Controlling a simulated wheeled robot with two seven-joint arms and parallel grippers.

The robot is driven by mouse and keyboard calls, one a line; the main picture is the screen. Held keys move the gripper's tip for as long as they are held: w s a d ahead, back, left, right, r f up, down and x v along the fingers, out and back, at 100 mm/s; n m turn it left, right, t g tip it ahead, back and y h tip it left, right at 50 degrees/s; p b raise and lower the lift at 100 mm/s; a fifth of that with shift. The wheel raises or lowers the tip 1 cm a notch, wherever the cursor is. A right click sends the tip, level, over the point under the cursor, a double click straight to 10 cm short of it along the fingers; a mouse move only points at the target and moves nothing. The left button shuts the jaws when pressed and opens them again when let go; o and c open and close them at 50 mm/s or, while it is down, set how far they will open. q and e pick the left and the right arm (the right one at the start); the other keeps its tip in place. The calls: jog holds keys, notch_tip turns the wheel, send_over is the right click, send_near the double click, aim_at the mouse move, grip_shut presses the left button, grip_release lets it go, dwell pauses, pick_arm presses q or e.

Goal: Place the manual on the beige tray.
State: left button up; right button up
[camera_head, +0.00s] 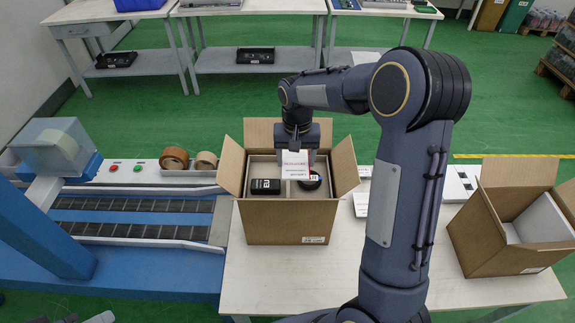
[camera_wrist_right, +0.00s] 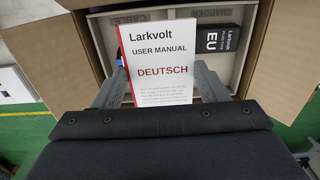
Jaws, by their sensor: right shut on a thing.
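My right gripper (camera_head: 297,155) is shut on the manual (camera_head: 295,168), a white booklet with a red edge strip, and holds it over the open box. In the wrist view the manual (camera_wrist_right: 156,70) reads "Larkvolt USER MANUAL DEUTSCH", and the gripper's fingers (camera_wrist_right: 156,88) are at its two sides. The beige tray (camera_head: 262,170) lies inside the box, and its divided compartments also show in the wrist view (camera_wrist_right: 180,24). A black charger (camera_head: 265,186) and a round black item (camera_head: 311,181) sit in it. The manual hides part of the tray. My left gripper is not in view.
The cardboard box (camera_head: 285,222) stands with flaps spread on the white table (camera_head: 290,275). Another open box (camera_head: 505,235) stands at the right. A conveyor (camera_head: 135,229) and tape rolls (camera_head: 174,159) are at the left. My right arm covers part of the table.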

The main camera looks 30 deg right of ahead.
aim_at(288, 156)
jog(key=w+f, duration=0.2)
jog(key=f, duration=0.1)
jog(key=w+f, duration=0.1)
jog(key=shift+w+a+f+p, duration=0.25)
jog(key=shift+w+p, duration=0.05)
jog(key=shift+w+f, duration=0.1)
jog(key=shift+f, duration=1.55)
jog(key=shift+f, duration=0.2)
jog(key=o, duration=1)
jog(key=shift+r, duration=0.15)
